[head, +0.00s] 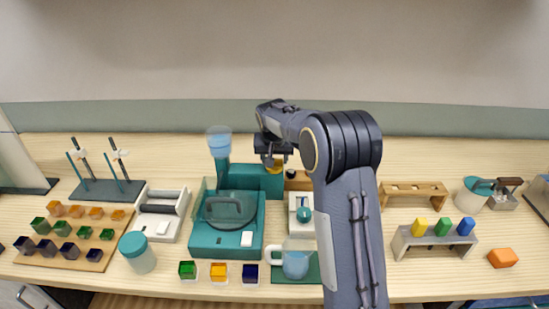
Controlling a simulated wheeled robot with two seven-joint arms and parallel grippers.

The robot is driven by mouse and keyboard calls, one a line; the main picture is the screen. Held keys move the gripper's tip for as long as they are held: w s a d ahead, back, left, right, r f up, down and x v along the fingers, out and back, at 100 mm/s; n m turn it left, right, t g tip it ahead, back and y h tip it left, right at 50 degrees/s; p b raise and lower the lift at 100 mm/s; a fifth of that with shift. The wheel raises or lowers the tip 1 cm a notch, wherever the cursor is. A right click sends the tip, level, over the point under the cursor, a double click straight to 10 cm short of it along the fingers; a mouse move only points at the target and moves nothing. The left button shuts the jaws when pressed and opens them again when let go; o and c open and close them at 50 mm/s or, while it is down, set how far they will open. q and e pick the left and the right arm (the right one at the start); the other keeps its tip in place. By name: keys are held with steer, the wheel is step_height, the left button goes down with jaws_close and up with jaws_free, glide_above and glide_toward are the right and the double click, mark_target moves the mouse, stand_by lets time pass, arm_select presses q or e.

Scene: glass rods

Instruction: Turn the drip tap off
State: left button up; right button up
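A teal stand (258,178) carries a clear cup with blue liquid (219,142) at its left end. My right gripper (275,164) comes over the right end of this stand, fingers pointing down. A small yellow part (274,167) shows at its fingertips; it may be the tap's handle, but I cannot tell. My forearm and wrist hide much of that area. The finger gap is too small and dark to read, so I cannot tell whether it is open or shut. My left gripper is not in view.
A teal machine with a round lid (228,212) stands in front of the stand. A glass mug (295,264) sits on a green mat near the front edge. Coloured cubes on a wooden board (100,256) lie left; a grey rack (433,240) with coloured blocks stands right.

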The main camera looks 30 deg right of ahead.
steer(key=o, duration=0.4)
steer(key=b+v, duration=0.1)
steer(key=v, duration=0.7)
stand_by(0.4)
steer(key=s+a+r+n+t+y, duration=0.1)
steer(key=s+a+y, duration=0.2)
steer(key=s, duration=0.8)
steer(key=s+a+n+y, duration=0.15)
steer(key=s+a, duration=0.25)
steer(key=s, duration=0.6)
steer(key=s+a+f, duration=0.1)
steer(key=s+a, duration=0.1)
steer(key=s, duration=0.2)
steer(key=s+a+f+n+y, duration=0.1)
steer(key=s+a+f, duration=0.1)
steer(key=s, duration=0.3)
steer(key=s+a+f+n, duration=0.1)
steer(key=s+a+f, duration=0.1)
steer(key=s, duration=0.3)
steer(key=shift+a+n+t+y, duration=0.25)
steer(key=shift+a+t+y, duration=0.1)
steer(key=shift+a, duration=0.5)
